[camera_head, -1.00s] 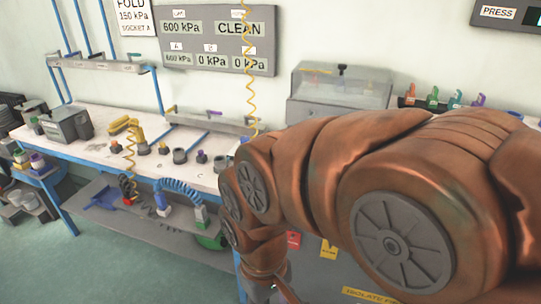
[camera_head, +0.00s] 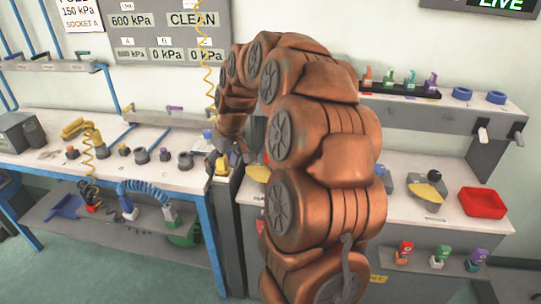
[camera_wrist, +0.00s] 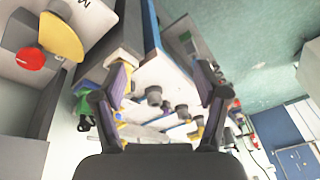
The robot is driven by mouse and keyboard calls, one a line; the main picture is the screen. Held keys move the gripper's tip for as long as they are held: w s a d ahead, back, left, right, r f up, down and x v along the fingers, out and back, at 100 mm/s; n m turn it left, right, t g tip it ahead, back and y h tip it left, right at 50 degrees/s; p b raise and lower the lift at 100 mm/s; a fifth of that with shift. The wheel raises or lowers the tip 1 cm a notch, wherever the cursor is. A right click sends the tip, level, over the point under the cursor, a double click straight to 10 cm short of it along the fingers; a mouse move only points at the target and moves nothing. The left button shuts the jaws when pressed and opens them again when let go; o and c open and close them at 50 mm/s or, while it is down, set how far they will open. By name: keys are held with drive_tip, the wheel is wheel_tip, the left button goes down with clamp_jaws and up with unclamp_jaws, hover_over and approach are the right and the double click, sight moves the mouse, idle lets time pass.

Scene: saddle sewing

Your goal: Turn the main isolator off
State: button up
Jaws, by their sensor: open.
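My gripper (camera_wrist: 161,82) is open and empty in the wrist view, its two fingers wide apart. In the head view my gripper (camera_head: 231,158) is small and partly hidden, at the gap between the two benches. In the wrist view, a yellow disc (camera_wrist: 62,40) with a grey part and a red round knob (camera_wrist: 30,58) sit on a pale surface at upper left, beside a partly cut-off label showing "M". These may be the main isolator; I cannot tell for sure. In the head view a yellow patch (camera_head: 222,163) on a grey post lies close beside my gripper.
The left bench (camera_head: 100,160) holds several dark fittings and a yellow coiled hose. A shelf above holds coloured clips (camera_head: 410,82) and blue rings (camera_head: 463,93).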

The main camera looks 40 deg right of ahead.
drive_tip(key=w+d+f+m+t, duration=0.1)
drive_tip(key=w+d, duration=0.1)
drive_tip(key=d, duration=0.5)
drive_tip(key=w+d+f, duration=0.1)
drive_tip(key=d+f, duration=0.1)
drive_tip(key=d, duration=0.4)
drive_tip(key=h, duration=0.2)
approach(259, 166)
wheel_tip(259, 166, up, 3)
drive_tip(key=s+d, duration=0.3)
drive_tip(key=shift+m, duration=0.4)
drive_tip(key=shift+w+p+x, duration=0.1)
drive_tip(key=shift+p+x, duration=0.6)
drive_tip(key=shift+x, duration=1.25)
drive_tip(key=shift+w+p+x, duration=0.15)
drive_tip(key=shift+p+x, duration=0.5)
drive_tip(key=shift+x, duration=1.25)
drive_tip(key=shift+r, duration=0.1)
clamp_jaws()
